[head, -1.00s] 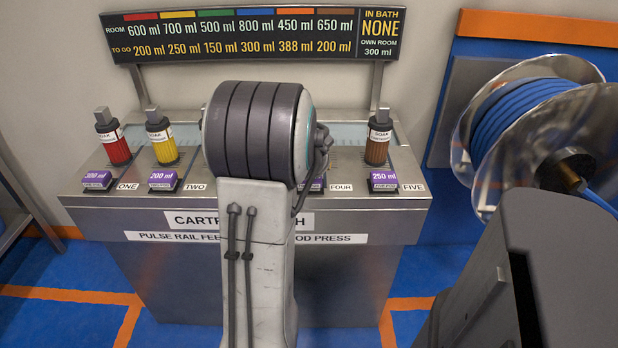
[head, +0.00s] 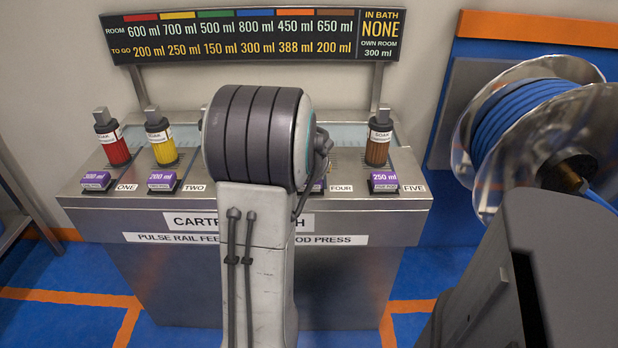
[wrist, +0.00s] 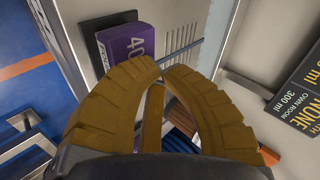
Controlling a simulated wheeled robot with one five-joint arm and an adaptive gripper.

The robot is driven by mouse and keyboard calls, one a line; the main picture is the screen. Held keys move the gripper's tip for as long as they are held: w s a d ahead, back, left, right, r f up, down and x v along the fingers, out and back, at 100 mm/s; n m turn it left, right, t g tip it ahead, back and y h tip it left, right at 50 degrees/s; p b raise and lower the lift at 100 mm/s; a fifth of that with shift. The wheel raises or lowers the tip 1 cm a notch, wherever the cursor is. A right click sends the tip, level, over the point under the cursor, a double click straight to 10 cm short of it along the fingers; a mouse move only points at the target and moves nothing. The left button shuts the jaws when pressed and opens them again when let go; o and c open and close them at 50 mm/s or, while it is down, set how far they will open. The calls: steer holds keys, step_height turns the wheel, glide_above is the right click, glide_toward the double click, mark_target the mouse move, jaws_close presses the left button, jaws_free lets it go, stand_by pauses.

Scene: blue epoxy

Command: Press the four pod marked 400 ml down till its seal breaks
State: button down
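The pod marked 400 ml shows in the wrist view as a purple block (wrist: 122,44) on a dark base; only "40" of its marking can be read. In the head view just a purple sliver (head: 319,185) shows beside the FOUR label, the rest hidden behind my arm. My gripper (wrist: 162,68) has its tan ribbed fingertips drawn together, with nothing seen held between them. In the wrist view the tips lie just beside the pod's lower right corner. I cannot tell whether they touch it. The head view hides my gripper behind my arm.
Purple pods stand at ONE (head: 96,181), TWO (head: 162,181) and FIVE (head: 383,182) along the bench front. Red (head: 112,143), yellow (head: 161,141) and brown (head: 378,141) cartridges stand behind. A sign (head: 240,35) spans the back. A blue hose reel (head: 525,120) is at right.

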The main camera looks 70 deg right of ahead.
steer(key=shift+f+b, duration=0.6)
steer(key=shift+f, duration=0.05)
stand_by(0.5)
steer(key=shift+r, duration=0.15)
steer(key=shift+r+p, duration=0.8)
steer(key=shift+r, duration=0.25)
steer(key=shift+r, duration=0.1)
steer(key=shift+r+p, duration=1.7)
steer(key=shift+r, duration=0.75)
